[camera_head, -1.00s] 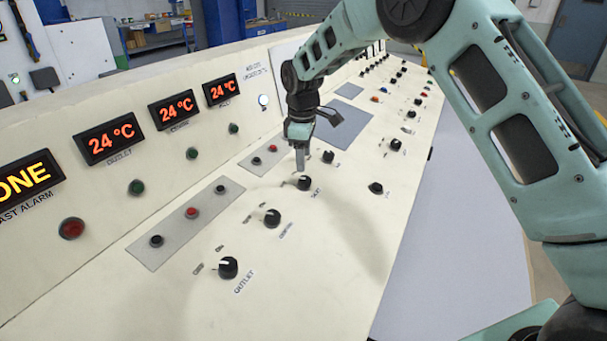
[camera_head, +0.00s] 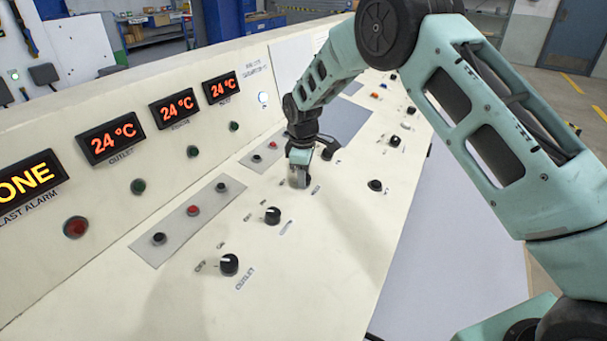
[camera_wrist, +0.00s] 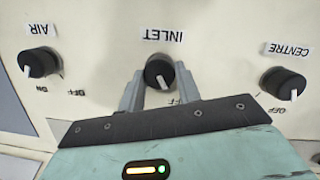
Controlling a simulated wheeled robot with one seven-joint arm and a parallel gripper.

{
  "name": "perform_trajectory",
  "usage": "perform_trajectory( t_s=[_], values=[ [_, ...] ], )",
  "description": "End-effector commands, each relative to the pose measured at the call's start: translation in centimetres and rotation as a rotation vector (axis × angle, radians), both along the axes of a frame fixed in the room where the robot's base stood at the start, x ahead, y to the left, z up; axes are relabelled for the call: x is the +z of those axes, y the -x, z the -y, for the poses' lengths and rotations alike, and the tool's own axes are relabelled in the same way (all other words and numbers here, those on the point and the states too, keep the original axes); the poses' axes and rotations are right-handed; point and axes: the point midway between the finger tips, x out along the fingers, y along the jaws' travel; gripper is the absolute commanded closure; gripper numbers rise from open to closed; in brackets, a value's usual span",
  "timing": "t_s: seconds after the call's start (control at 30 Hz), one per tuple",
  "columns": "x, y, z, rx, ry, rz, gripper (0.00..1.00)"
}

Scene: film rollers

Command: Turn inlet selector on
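The inlet selector is a round black knob (camera_wrist: 158,73) under the INLET label, in the middle of the wrist view. Its white mark points down in that view, and part of an OFF label shows below right of it. My gripper (camera_wrist: 160,77) has one finger on each side of the knob, with only narrow gaps visible; contact is unclear. The ON label at this knob is not visible. In the head view my gripper (camera_head: 299,184) is low over the sloping panel and hides the inlet knob.
In the wrist view the AIR knob (camera_wrist: 38,62) is left and the CENTRE knob (camera_wrist: 283,83) right. In the head view, another knob (camera_head: 272,215) and the OUTLET knob (camera_head: 229,264) are nearer on the console. A black knob (camera_head: 375,185) lies right of my gripper.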

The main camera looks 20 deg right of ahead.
Motion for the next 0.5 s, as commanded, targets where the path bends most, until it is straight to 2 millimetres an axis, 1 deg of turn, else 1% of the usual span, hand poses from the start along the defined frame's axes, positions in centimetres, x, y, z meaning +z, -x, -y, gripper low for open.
perform_trajectory(
  t_s=[0.27,0.5],
  values=[
    [0.04,-0.02,0.01,-0.015,-0.002,-0.002,0.89],
    [0.06,-0.1,0.09,-0.111,-0.018,-0.018,0.89]
  ],
)
